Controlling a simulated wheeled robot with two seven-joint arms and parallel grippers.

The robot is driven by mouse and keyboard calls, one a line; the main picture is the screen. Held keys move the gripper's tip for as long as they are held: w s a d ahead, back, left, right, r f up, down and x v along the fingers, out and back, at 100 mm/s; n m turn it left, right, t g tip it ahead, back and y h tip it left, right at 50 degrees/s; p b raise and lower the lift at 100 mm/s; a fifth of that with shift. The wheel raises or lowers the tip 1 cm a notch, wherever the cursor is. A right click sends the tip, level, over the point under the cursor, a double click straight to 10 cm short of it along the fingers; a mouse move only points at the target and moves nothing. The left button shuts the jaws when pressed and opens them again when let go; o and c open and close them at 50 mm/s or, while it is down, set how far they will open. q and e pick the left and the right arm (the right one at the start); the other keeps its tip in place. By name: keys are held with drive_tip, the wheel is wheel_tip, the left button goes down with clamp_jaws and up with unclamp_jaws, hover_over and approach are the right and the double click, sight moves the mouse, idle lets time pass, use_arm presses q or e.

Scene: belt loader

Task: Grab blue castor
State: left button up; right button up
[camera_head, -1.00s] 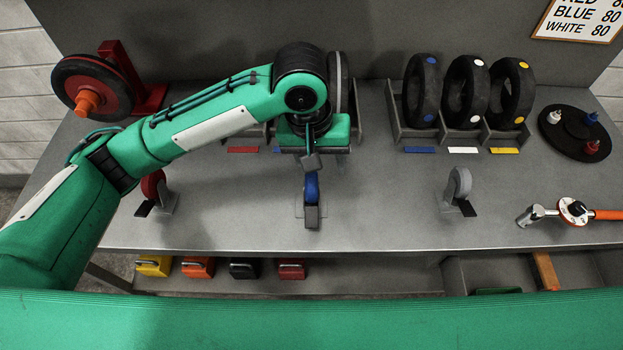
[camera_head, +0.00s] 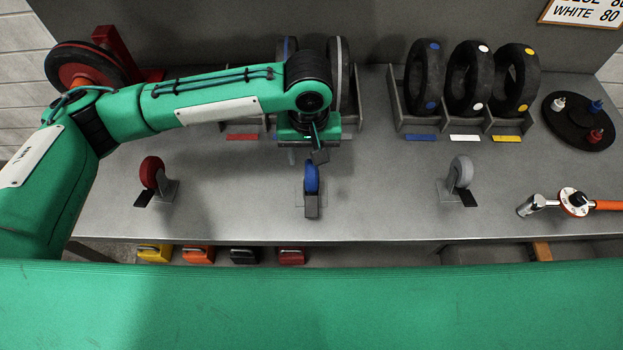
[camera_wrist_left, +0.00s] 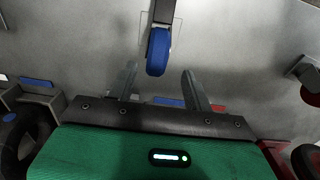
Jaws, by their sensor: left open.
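The blue castor (camera_head: 311,178) stands on the grey bench top in the middle, with its blue wheel toward the back and its dark grey bracket toward the front. My left gripper (camera_head: 306,157) is just behind and above the wheel, pointing down. In the left wrist view the blue castor (camera_wrist_left: 158,52) lies beyond the open fingers of my left gripper (camera_wrist_left: 158,84), roughly in line with the gap between them. The fingers are apart with nothing between them. Whether they reach the wheel's height is hard to tell. My right gripper is not in view.
A red castor (camera_head: 152,174) stands to the left and a grey castor (camera_head: 460,173) to the right. Racks with tyres (camera_head: 468,80) line the back. A ratchet wrench (camera_head: 570,203) lies at the right. The bench between the castors is clear.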

sight(311, 170)
use_arm(q)
drive_tip(key=f, duration=0.3)
drive_tip(key=s+f+p, duration=0.1)
drive_tip(key=f, duration=0.1)
drive_tip(key=shift+d, duration=0.25)
drive_tip(key=shift+c, duration=0.4)
clamp_jaws()
